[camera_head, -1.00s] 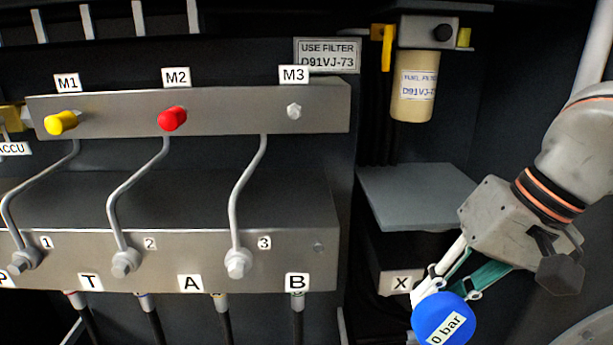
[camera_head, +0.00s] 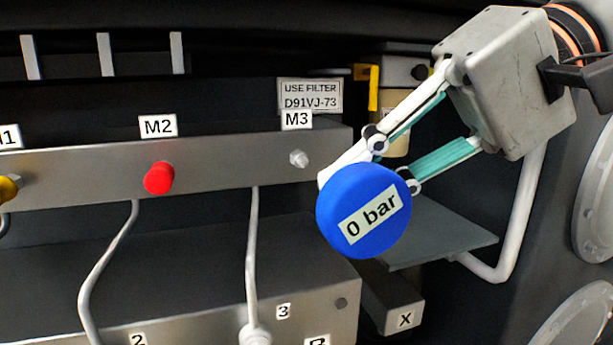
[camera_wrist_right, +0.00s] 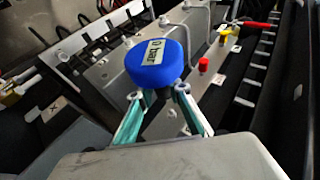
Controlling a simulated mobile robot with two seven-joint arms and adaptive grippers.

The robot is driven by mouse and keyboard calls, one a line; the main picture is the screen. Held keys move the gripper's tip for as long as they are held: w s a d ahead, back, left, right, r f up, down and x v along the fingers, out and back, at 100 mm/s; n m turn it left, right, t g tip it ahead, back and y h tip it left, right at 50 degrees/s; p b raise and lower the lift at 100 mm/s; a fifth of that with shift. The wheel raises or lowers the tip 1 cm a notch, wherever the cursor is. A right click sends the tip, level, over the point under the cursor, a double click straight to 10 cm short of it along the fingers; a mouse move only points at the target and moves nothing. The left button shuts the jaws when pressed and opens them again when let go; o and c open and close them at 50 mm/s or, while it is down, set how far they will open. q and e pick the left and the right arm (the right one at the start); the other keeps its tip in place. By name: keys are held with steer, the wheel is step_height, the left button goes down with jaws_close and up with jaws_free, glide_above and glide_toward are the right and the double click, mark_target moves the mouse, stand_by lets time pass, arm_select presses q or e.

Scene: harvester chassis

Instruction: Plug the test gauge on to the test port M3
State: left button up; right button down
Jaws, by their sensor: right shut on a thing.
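The test gauge (camera_head: 364,238) is a round blue body with a "0 bar" label, held by my right gripper (camera_head: 366,180). The gripper is shut on it, and its fingertips are partly hidden behind the gauge. The gauge also shows in the right wrist view (camera_wrist_right: 158,66), between the fingers. The test port M3 (camera_head: 299,158) is a small bare metal fitting on the grey manifold bar, under the M3 label (camera_head: 297,120). In the head view the gauge is right of and below the port, apart from it in the picture. My left gripper is not in view.
A red cap (camera_head: 159,178) covers port M2 and a yellow cap (camera_head: 9,188) covers M1, left of M3. A bent pipe (camera_head: 252,260) runs down below M3. A grey shelf plate (camera_head: 440,235) and the fuel filter (camera_head: 398,110) are behind my right gripper.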

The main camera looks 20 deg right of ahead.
steer(key=shift+w+a+r, duration=0.1)
steer(key=shift+w+a, duration=0.05)
steer(key=shift+a, duration=0.1)
steer(key=shift+w+a+p, duration=0.1)
steer(key=shift+w+p, duration=0.45)
steer(key=shift+w, duration=1.85)
steer(key=shift+p, duration=0.3)
stand_by(0.4)
